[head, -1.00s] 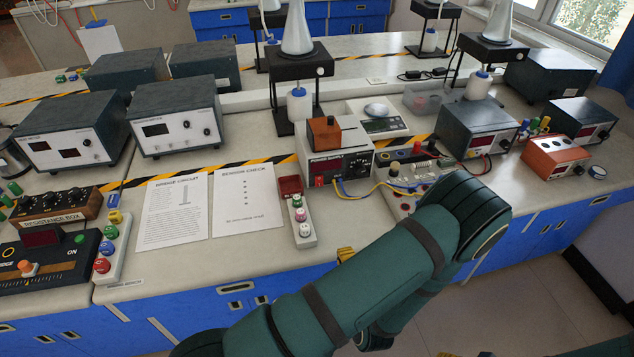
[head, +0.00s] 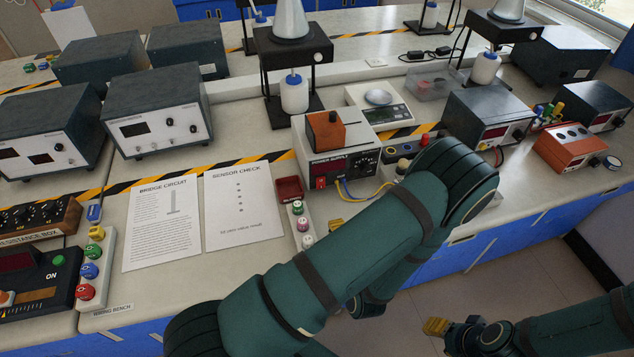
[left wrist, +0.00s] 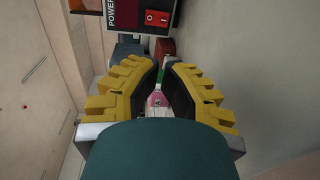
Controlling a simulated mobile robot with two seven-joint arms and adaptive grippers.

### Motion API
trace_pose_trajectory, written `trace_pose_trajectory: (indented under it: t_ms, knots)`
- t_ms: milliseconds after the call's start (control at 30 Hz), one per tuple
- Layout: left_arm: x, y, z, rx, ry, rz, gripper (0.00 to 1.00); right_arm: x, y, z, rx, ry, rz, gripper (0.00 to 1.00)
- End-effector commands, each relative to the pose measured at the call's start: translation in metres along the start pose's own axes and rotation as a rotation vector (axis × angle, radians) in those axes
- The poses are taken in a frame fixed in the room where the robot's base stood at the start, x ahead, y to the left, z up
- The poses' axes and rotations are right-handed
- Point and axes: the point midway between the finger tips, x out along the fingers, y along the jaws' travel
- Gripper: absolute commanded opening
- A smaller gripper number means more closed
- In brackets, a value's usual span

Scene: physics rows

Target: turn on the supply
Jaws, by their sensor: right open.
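The power supply (head: 340,165) is a light box with a dark front panel on the bench, with an orange-brown block (head: 325,130) on top. Its red switch (head: 320,183) is at the front's lower left. In the left wrist view, the red switch (left wrist: 157,17) shows O and I marks near the top; its setting is unclear. My left gripper (head: 336,224) is largely hidden behind its arm, in front of the supply. Its yellow fingers (left wrist: 160,68) converge in the wrist view, apart from the switch; how far they are parted is unclear. My right gripper (head: 432,326) is low at right, open.
Two paper sheets (head: 243,200) lie further left. A terminal board (head: 405,160) is at right, partly behind my arm.

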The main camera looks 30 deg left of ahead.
Motion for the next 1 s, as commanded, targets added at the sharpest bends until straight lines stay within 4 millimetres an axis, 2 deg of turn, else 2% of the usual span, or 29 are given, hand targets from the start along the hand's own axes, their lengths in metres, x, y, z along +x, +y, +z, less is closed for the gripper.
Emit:
trace_pose_trajectory:
  t_ms: [667, 767, 1000]
  knots:
    - [0.004, 0.0, 0.0, 0.0, 0.001, 0.0, 0.0, 0.0, 0.0, 0.0, 0.0, 0.0, 0.0, 0.47]
    - [0.013, 0.0, 0.0, -0.001, 0.003, 0.0, 0.0, 0.001, 0.001, 0.0, 0.0, -0.001, 0.0, 0.47]
    - [0.057, 0.0, -0.001, -0.003, 0.005, 0.001, 0.0, 0.003, 0.001, 0.001, -0.001, -0.003, 0.0, 0.47]
